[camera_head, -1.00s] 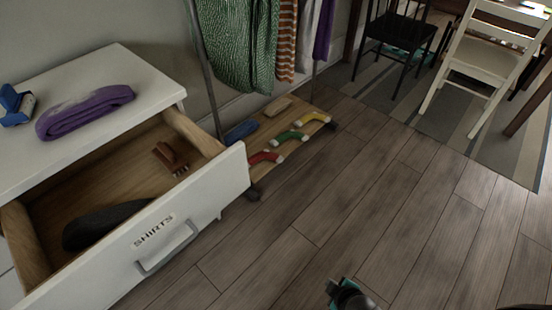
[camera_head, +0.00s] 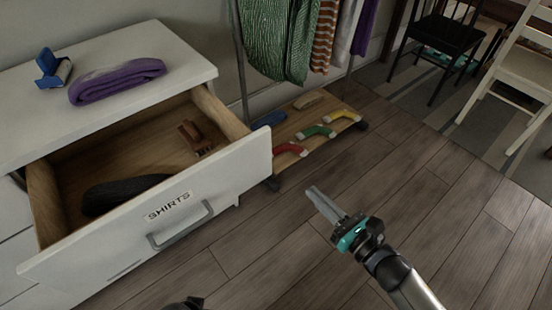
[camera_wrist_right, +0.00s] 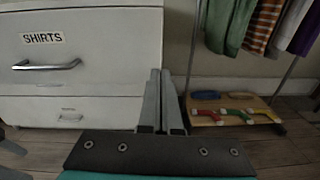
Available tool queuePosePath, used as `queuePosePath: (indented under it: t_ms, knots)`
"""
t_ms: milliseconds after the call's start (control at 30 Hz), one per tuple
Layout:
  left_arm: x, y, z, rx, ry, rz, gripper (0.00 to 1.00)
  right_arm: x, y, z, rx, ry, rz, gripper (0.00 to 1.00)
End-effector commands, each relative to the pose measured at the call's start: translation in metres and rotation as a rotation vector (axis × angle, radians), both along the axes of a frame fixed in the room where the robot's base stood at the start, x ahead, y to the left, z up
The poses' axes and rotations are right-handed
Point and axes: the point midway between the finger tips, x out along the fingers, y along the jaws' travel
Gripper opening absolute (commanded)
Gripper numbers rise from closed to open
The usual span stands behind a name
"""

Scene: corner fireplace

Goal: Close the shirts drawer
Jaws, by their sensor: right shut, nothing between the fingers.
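The shirts drawer (camera_head: 215,201) stands pulled out of the white dresser (camera_head: 190,70), with a "SHIRTS" label and a grey bar handle (camera_head: 180,228) on its front. A dark rounded item (camera_head: 120,192) and a brown brush-like item (camera_head: 194,137) lie inside. The drawer front (camera_wrist_right: 90,60) also fills the left of the right wrist view. My right gripper (camera_head: 318,196) is shut and empty, to the right of the drawer front and apart from it, pointing toward the dresser side. A dark tip (camera_head: 187,303) at the bottom edge may be my left gripper; its fingers are not clear.
A folded purple cloth (camera_head: 118,80) and a blue item (camera_head: 52,68) lie on the dresser top. A clothes rack (camera_head: 290,125) with hanging garments and colored items on its low shelf stands right of the drawer. Chairs stand at upper right. The wooden floor is open.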

Motion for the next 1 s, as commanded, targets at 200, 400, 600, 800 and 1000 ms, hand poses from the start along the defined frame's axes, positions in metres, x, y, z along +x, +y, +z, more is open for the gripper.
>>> queuePosePath:
  t_ms: [200, 400, 600, 800, 1000]
  knots:
    - [0.001, -0.002, 0.004, -0.002, 0.0, 0.001, 1.0, 0.004, 0.009, 0.007, -0.053, -0.064, 0.03, 0.0]
    - [0.006, -0.004, 0.012, -0.006, -0.007, 0.002, 1.0, 0.028, 0.024, 0.007, -0.052, -0.064, 0.029, 0.0]
    - [0.014, -0.006, 0.024, -0.01, -0.026, 0.002, 1.0, 0.057, 0.044, 0.006, -0.051, -0.061, 0.028, 0.0]
    - [0.022, -0.007, 0.037, -0.013, -0.048, 0.003, 1.0, 0.084, 0.063, 0.006, -0.051, -0.061, 0.028, 0.0]
    - [0.029, -0.008, 0.052, -0.015, -0.068, 0.005, 1.0, 0.105, 0.076, 0.005, -0.051, -0.059, 0.026, 0.0]
